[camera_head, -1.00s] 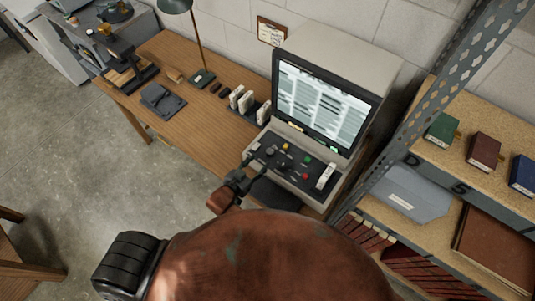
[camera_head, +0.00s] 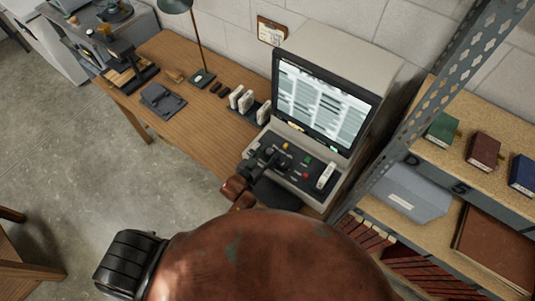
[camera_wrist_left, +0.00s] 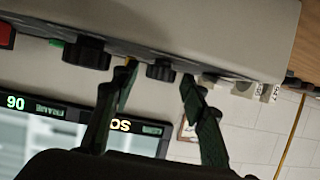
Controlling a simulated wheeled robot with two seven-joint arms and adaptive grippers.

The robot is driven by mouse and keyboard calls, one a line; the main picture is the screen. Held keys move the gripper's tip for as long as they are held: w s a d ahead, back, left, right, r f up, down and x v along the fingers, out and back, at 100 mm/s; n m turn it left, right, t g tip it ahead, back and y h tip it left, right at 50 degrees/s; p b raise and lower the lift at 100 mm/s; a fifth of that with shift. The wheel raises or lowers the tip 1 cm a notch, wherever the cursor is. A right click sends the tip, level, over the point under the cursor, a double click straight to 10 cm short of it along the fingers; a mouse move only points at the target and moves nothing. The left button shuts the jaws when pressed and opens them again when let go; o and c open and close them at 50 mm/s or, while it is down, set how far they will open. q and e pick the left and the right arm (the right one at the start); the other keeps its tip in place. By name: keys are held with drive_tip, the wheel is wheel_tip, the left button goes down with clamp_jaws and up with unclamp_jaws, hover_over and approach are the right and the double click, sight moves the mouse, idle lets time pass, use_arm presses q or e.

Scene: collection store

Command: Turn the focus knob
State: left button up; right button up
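The reader machine (camera_head: 345,50) stands on the desk with a lit screen (camera_head: 322,105) and a dark sloping control panel (camera_head: 291,169). My left gripper (camera_head: 270,156) is at the panel's left part in the head view. In the left wrist view, which looks tilted over, its two dark fingers (camera_wrist_left: 159,78) are apart. A small black ribbed knob (camera_wrist_left: 160,71) shows between them, with gaps on both sides. A larger black knob (camera_wrist_left: 86,53) is left of the fingers. I cannot read which knob is for focus. My right gripper is not in view.
The panel also has a yellow button (camera_head: 285,146), a green button (camera_head: 307,159), a red button (camera_head: 305,175) and a white lever-like part (camera_head: 326,175). White boxes (camera_head: 245,101) stand left of the machine. A metal shelf (camera_head: 412,116) is close on the right.

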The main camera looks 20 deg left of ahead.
use_arm(q)
drive_tip(key=c, duration=1)
drive_tip(key=shift+r+m+h+p, duration=0.2)
drive_tip(key=shift+m+h+p, duration=0.2)
drive_tip(key=shift+p, duration=0.1)
drive_tip(key=shift+w+a+m+g+h+p, duration=0.1)
drive_tip(key=shift+m+g+h+p, duration=0.2)
drive_tip(key=shift+m+h, duration=0.25)
drive_tip(key=shift+m+g+h, duration=0.3)
drive_tip(key=shift+m+h, duration=0.05)
drive_tip(key=shift+h, duration=0.1)
drive_tip(key=shift+w+a+f+m+g+h, duration=0.1)
drive_tip(key=shift+m+g+h, duration=0.2)
drive_tip(key=shift+m+h, duration=0.3)
drive_tip(key=o, duration=1.1)
drive_tip(key=shift+o, duration=0.3)
drive_tip(key=shift+a, duration=0.15)
